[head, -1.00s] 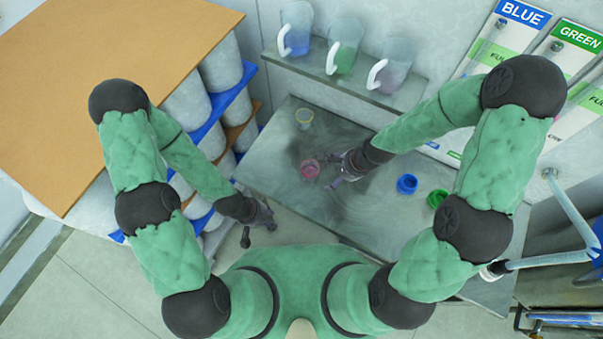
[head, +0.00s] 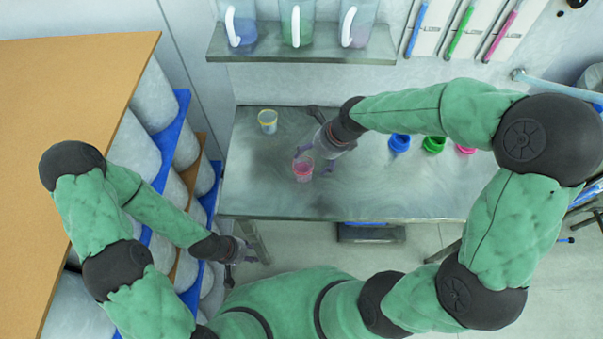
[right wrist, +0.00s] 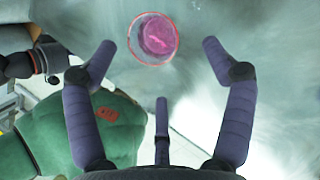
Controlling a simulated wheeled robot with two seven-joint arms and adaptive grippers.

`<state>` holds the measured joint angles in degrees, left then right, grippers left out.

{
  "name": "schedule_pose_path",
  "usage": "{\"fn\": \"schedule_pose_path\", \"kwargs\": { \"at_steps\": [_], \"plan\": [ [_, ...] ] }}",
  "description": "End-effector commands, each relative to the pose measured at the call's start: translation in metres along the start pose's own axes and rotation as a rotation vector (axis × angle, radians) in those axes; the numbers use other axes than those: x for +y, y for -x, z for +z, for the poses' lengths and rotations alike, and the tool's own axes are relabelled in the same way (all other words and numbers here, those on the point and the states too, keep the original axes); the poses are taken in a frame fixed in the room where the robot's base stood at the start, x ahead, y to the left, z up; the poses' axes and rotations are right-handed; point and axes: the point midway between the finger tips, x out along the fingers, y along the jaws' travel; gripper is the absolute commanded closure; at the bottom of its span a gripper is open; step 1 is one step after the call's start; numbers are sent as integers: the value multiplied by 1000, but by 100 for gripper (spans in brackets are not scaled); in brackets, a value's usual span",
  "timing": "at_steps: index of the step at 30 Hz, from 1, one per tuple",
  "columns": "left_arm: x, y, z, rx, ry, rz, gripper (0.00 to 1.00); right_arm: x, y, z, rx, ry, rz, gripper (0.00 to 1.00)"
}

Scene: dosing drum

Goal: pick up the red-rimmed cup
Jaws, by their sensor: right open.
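The red-rimmed cup (head: 302,172) is a small clear cup with pink contents, upright on the grey table (head: 400,200). My right gripper (head: 316,160) is open beside it, its fingers pointing toward the cup from the right. In the right wrist view the cup (right wrist: 153,38) lies just beyond the open fingertips (right wrist: 157,50), roughly centred between them, and no finger visibly closes on it.
A yellow-rimmed cup (head: 267,121) stands at the table's back left. Blue (head: 399,143), green (head: 433,145) and pink (head: 465,149) items stand to the right. Jugs sit on the wall shelf (head: 300,55) above. A rack with drums (head: 130,145) is on the left.

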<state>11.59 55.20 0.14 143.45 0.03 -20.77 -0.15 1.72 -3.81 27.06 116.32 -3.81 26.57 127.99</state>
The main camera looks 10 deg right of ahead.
Motion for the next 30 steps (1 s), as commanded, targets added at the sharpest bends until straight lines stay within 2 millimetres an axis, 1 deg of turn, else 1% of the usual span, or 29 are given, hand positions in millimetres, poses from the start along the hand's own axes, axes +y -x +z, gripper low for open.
{"fn": "schedule_pose_path", "kwargs": {
  "at_steps": [1, 3, 6, 13, 19, 22, 25, 30],
  "plan": [
    [-1, -4, 0, 0, 0, 0, 60, 1, -11, -1, 2, 1, 3, 17],
    [-2, -6, 0, 0, 0, 0, 60, 0, -20, 0, 1, 2, 1, 17],
    [-3, -8, 0, 0, 0, 0, 60, 0, -28, 0, 0, 2, 1, 17],
    [-4, -12, 0, 0, 0, 0, 60, 2, -39, 0, 0, 3, 1, 17],
    [-9, -24, -1, 0, 0, 0, 60, 8, -67, 0, 2, 4, 3, 17],
    [-10, -28, -1, 0, 0, 0, 60, 7, -79, 0, 1, 3, 1, 17],
    [-10, -29, -1, 0, 0, 0, 60, 7, -84, 1, 0, 3, 0, 17],
    [-10, -28, -1, 0, 0, 0, 60, 7, -83, 2, 0, 3, -1, 17]
  ]
}}
